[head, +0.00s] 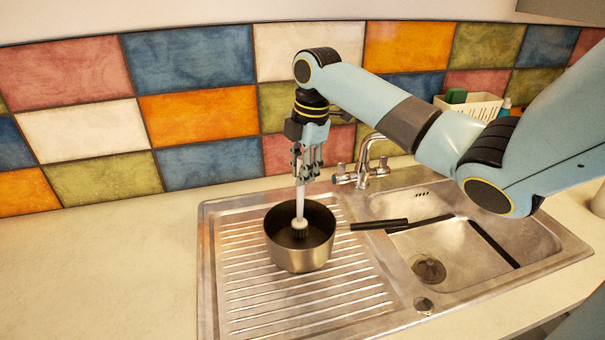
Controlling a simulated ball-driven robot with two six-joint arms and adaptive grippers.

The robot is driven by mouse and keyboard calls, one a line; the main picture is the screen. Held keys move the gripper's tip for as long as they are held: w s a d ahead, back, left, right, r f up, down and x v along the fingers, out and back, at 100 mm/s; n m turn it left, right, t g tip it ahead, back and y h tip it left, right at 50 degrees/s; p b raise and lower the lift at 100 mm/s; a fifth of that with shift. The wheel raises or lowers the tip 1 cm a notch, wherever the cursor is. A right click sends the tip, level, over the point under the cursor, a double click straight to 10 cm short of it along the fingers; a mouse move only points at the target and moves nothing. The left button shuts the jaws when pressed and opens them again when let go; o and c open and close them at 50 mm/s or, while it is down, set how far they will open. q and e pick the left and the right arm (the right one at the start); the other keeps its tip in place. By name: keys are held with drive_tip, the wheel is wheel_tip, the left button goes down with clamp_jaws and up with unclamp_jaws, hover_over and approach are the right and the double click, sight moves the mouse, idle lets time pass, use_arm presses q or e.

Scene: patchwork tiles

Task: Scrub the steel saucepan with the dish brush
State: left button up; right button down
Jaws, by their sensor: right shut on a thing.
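The steel saucepan (301,260) stands upright on the ribbed drainboard, its black handle (379,225) pointing right over the sink basin. My right gripper (306,178) is above the pan, pointing down, shut on the white handle of the dish brush (300,205). The brush is upright and its dark bristle head is inside the pan, low near the pan floor. I cannot tell whether the bristles press on the floor. My left gripper is not in view.
The steel sink (480,262) has its basin right of the pan. A chrome tap (371,160) stands behind. A cream caddy (474,105) with a green sponge (456,96) is at the back right. The counter (100,270) at left is clear.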

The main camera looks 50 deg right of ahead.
wheel_tip(320, 180, up, 14)
drive_tip(key=shift+r, duration=0.2)
idle(0.7)
idle(0.4)
